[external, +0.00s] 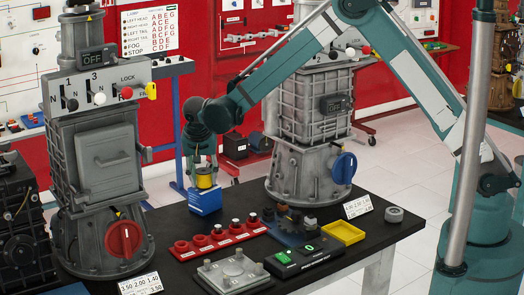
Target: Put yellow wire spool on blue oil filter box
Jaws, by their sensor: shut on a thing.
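The yellow wire spool (205,182) is in the external view, left of the middle. My gripper (204,172) points down and is shut on the spool. The blue oil filter box (205,201) is directly below the spool, near the back edge of the black table. The spool appears upright, at or just over the top of the box. I cannot tell whether the spool touches the box. The fingertips partly cover the spool's sides.
A grey engine trainer (95,160) stands left and another (305,130) stands right of my gripper. In front lie a red tray with several knobs (218,238), a grey metal plate (232,272), a green-and-black device (303,258) and a yellow bin (343,233).

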